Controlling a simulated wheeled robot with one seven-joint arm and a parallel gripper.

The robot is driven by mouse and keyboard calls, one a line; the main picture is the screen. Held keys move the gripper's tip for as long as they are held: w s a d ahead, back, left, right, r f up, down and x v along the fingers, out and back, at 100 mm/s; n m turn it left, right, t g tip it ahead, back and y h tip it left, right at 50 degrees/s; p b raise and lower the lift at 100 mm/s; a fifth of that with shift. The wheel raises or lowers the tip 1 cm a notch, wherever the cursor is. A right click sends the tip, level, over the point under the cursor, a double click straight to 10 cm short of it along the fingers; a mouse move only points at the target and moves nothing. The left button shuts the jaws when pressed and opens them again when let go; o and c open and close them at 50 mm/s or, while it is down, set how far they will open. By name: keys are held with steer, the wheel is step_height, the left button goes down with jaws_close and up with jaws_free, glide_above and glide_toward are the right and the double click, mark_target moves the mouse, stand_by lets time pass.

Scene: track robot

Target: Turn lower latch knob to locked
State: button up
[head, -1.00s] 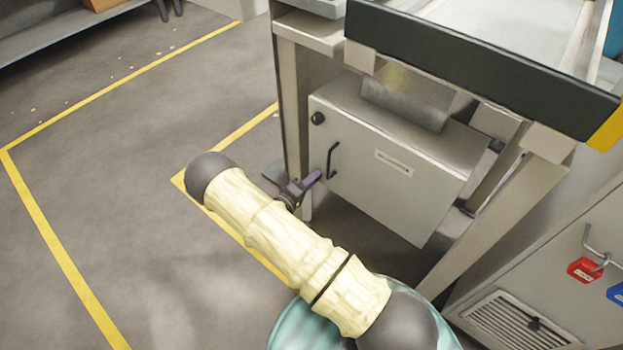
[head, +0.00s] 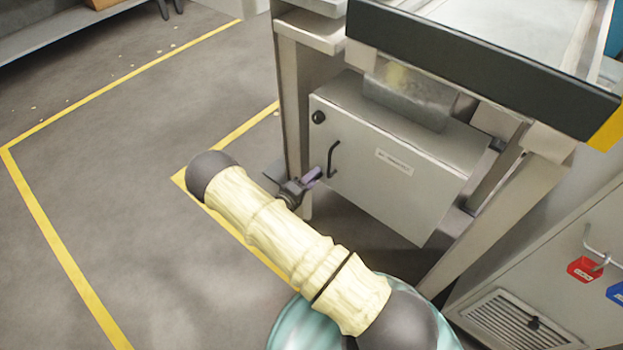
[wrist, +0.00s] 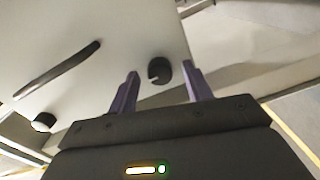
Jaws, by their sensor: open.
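The lower latch knob (wrist: 158,70) is a round black knob with a small pale mark on its face, on the grey cabinet door (wrist: 75,25). In the wrist view it shows between the two purple fingertips of my gripper (wrist: 162,72). The fingers are apart, one on each side of it in the picture; I cannot tell whether they reach around it. In the head view my gripper (head: 312,177) is at the lower left of the door, and the lower knob is hidden there. The upper knob (head: 318,117) also shows in the wrist view (wrist: 43,122).
A black bar handle (head: 333,160) stands out from the door between the knobs, close to my gripper. A metal table leg (head: 291,110) rises just left of the cabinet. A vented cabinet with a red padlock (head: 585,269) is at right. Floor at left is clear.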

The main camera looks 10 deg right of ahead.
steer(key=f+p+v, duration=0.1)
steer(key=p+v, duration=0.1)
steer(key=v, duration=1.5)
steer(key=shift+r, duration=0.4)
steer(key=shift+a, duration=0.15)
steer(key=w+d+r+m+g+y, duration=0.1)
steer(key=w+r+m+y, duration=0.3)
steer(key=w+r+y, duration=0.8)
steer(key=s+d+r+g+y+p, duration=0.1)
steer(key=s+d+r+g, duration=0.1)
steer(key=s+d+r, duration=0.45)
steer(key=s+d+r+m+g, duration=0.1)
steer(key=s+d+r+g, duration=0.15)
steer(key=s, duration=0.65)
steer(key=s+d+r+g+y+p, duration=0.1)
steer(key=s+d+r+g, duration=0.1)
steer(key=s+d+r, duration=0.45)
step_height(320, 180, up, 29)
steer(key=a+p, duration=0.2)
steer(key=p, duration=2.8)
steer(key=shift+s+a, duration=0.2)
steer(key=shift+s, duration=0.15)
